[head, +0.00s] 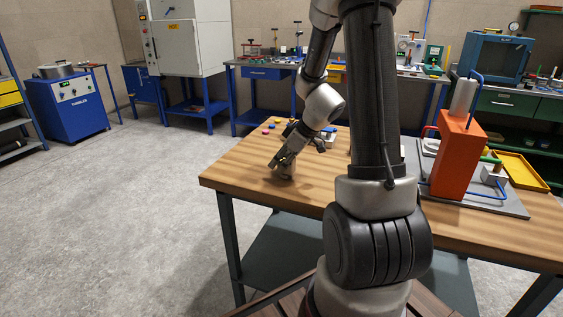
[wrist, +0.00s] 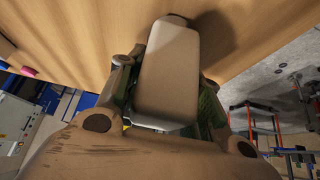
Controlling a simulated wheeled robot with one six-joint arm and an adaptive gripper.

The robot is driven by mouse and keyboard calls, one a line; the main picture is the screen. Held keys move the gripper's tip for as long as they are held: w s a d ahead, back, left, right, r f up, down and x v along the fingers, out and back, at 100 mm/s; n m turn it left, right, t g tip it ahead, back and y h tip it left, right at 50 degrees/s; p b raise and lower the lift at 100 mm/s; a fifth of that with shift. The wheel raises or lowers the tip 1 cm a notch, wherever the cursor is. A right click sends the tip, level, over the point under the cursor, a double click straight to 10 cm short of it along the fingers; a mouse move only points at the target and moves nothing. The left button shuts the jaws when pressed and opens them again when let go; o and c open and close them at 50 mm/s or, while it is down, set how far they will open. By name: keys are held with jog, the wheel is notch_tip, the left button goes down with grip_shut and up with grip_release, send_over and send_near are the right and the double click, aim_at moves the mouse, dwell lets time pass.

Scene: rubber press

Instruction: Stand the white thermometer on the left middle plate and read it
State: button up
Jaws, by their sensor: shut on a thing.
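My gripper (head: 284,162) is low over the left part of the wooden table. It is shut on a pale, box-shaped thing with rounded corners, which appears to be the white thermometer (wrist: 168,68). In the wrist view its fingers (wrist: 166,82) lie on either side of it, and its shadow falls on the tabletop. I cannot tell whether it touches the table. No display or scale shows on the face I see. An orange press (head: 452,160) stands on a grey base at the right of the table. I cannot make out the left middle plate.
The wooden table (head: 235,171) has free room around my gripper. Small coloured pieces (head: 269,127) lie near its far left edge. A yellow tray (head: 522,169) is right of the press. Benches and a blue machine (head: 67,103) stand behind; the floor at left is clear.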

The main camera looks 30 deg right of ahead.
jog(key=o, duration=1.3)
jog(key=shift+f, duration=0.15)
jog(key=shift+c, duration=0.2)
